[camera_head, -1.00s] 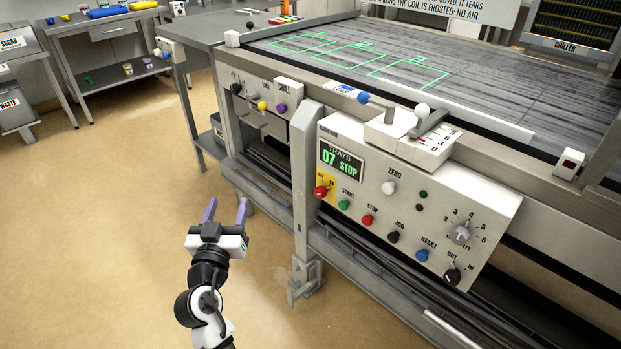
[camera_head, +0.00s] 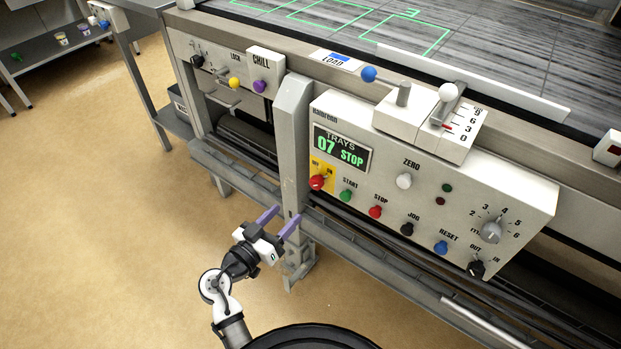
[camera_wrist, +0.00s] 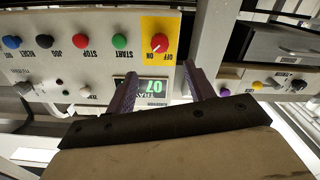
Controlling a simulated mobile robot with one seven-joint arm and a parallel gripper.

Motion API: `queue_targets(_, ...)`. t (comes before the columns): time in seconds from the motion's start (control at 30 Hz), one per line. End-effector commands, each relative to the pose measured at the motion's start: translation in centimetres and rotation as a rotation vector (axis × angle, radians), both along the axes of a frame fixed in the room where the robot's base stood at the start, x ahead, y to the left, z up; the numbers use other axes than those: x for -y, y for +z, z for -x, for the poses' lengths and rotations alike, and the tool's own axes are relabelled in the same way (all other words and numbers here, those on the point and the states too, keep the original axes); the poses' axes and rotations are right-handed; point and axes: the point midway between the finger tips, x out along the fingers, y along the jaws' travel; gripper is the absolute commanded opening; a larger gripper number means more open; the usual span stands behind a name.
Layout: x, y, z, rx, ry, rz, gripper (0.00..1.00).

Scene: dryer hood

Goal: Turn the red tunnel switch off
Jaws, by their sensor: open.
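The red switch (camera_head: 317,182) is a round red knob on a yellow plate marked OFF and ON, at the left end of the control panel (camera_head: 400,160). Its exact setting is too small to tell. In the wrist view the red knob (camera_wrist: 159,43) shows upside down, just beyond and roughly between the fingertips. My gripper (camera_head: 288,212) is open and empty, with two purple fingers. It is below and left of the knob, apart from it, beside the grey post. Its fingers also show in the wrist view (camera_wrist: 160,70).
A grey post (camera_head: 292,150) stands just left of the panel. Green START (camera_head: 345,195), red STOP (camera_head: 375,211) and black JOG (camera_head: 407,229) buttons sit right of the knob. The display (camera_head: 341,148) reads TRAYS 07 STOP. The floor at left is clear.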

Motion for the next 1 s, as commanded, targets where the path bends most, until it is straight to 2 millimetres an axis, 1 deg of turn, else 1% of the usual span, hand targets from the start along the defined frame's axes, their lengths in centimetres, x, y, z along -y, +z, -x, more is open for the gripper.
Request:
queue_targets(0.17, 1.9, 0.4, -2.6, 0.001, -0.003, 0.0, 0.53)
queue_targets(0.4, 5.0, 0.4, -6.8, 0.001, -0.002, 0.001, 0.53)
queue_targets(0.6, 6.8, 0.3, -9.3, 0.001, 0.0, 0.001, 0.53)
queue_targets(0.8, 7.5, 0.1, -10.4, 0.001, 0.002, -0.002, 0.53)
queue_targets(1.0, 7.6, 0.1, -10.5, 0.001, 0.003, -0.002, 0.53)
